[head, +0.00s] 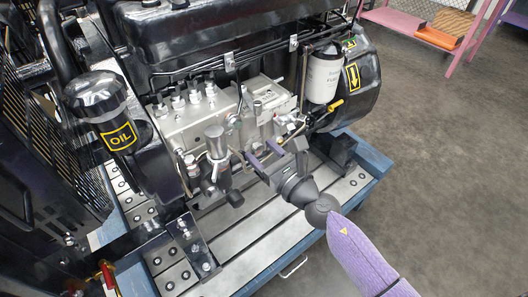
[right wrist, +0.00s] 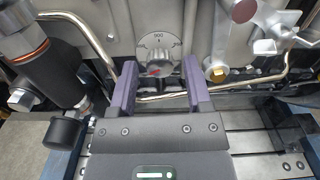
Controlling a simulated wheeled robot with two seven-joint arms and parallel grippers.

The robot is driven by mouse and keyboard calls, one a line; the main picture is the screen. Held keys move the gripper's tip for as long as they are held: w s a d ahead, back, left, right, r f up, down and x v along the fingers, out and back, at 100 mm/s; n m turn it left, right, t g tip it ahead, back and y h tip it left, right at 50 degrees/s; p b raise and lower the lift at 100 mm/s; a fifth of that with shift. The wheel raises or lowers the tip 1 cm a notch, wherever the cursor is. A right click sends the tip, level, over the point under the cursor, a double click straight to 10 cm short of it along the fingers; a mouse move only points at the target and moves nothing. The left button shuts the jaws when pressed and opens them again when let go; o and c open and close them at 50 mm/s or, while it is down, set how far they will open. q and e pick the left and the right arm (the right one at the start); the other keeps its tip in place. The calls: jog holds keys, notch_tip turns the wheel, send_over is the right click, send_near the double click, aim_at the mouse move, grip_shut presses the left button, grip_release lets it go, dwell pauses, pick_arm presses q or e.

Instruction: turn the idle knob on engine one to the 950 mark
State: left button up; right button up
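The idle knob (right wrist: 158,67) shows in the right wrist view as a small grey knob with a red mark at its lower left. It sits on a round light dial (right wrist: 157,42) with small printed figures at the top, too small to read surely. My right gripper (right wrist: 158,74) is open, with one purple finger on each side of the knob; I cannot tell whether either touches it. In the head view my right gripper (head: 264,154) reaches the lower side of the engine (head: 185,115) and hides the knob. My left gripper is not in view.
A bent metal pipe (right wrist: 88,35) and a black cylinder (right wrist: 45,75) stand left of the knob; a metal lever (right wrist: 265,30) is at right. The engine rests on a slotted plate in a blue frame (head: 372,160). Open floor (head: 450,150) lies at right.

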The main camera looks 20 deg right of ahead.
grip_shut()
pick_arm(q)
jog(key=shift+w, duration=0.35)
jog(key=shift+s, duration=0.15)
